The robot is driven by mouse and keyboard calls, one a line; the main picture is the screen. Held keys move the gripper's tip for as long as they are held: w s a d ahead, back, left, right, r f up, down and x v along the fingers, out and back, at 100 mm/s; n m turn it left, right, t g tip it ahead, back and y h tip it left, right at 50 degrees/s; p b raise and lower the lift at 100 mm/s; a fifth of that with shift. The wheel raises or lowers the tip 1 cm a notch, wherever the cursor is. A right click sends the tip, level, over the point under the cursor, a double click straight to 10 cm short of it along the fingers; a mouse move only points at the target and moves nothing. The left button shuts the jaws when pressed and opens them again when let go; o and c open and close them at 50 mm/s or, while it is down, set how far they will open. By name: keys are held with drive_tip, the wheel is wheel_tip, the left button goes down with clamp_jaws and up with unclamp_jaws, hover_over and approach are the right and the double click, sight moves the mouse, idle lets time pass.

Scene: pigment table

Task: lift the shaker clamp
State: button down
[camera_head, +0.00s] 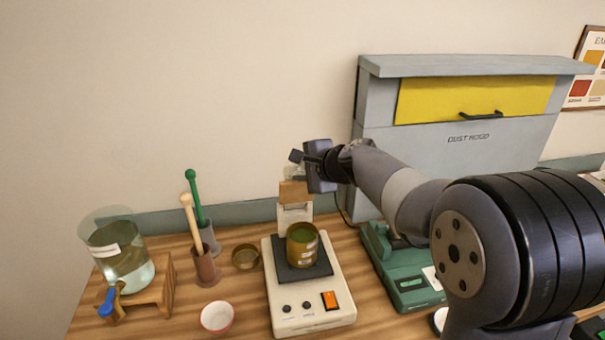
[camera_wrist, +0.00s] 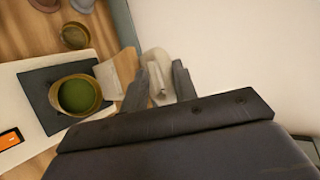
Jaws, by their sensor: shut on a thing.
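The shaker (camera_head: 309,320) is a cream box with two dark knobs, an orange switch and a black pad. A brass-coloured jar (camera_head: 302,248) of green pigment stands on the pad; it also shows in the wrist view (camera_wrist: 78,96). The pale shaker clamp (camera_head: 294,214) rises behind the jar, with a tan part near its top. My gripper (camera_head: 296,166) is at the clamp's upper end. In the wrist view its two dark fingers (camera_wrist: 160,86) are shut on a pale piece of the clamp (camera_wrist: 157,62). The exact contact is partly hidden.
A glass beaker (camera_head: 118,258) on a wooden stand, pestles in holders (camera_head: 205,262), a small brass bowl (camera_head: 246,257) and a white bowl (camera_head: 217,317) stand left. A green device (camera_head: 402,282) stands right. The grey dust hood (camera_head: 455,150) is behind my arm.

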drive_tip(key=shift+w+a+r+m+g+h+p, duration=0.15)
drive_tip(key=shift+w+a+g+h+p, duration=0.2)
drive_tip(key=shift+w, duration=0.35)
drive_tip(key=shift+w+a+r+m+g+h+p, duration=0.1)
drive_tip(key=shift+w+r+g+p, duration=0.05)
drive_tip(key=shift+w+g, duration=0.4)
drive_tip(key=shift+w+a+r+m+g+h+p, duration=0.15)
drive_tip(key=shift+w+g+p, duration=0.15)
drive_tip(key=shift+w, duration=0.5)
drive_tip(key=shift+w+a+f+g+h, duration=0.1)
drive_tip(key=shift+w+a+g+h, duration=0.15)
drive_tip(key=shift+w+g, duration=0.55)
drive_tip(key=shift+w+a+f+g+h, duration=0.15)
drive_tip(key=shift+w+a+g, duration=0.2)
drive_tip(key=shift+w, duration=0.7)
drive_tip(key=c, duration=1.5)
unclamp_jaws()
drive_tip(key=shift+c, duration=0.2)
drive_tip(key=shift+o, duration=0.3)
drive_tip(key=shift+w, duration=0.15)
drive_tip(key=b+v, duration=0.1)
drive_tip(key=v, duration=1)
drive_tip(key=shift+r, duration=0.2)
drive_tip(key=shift+w, duration=0.1)
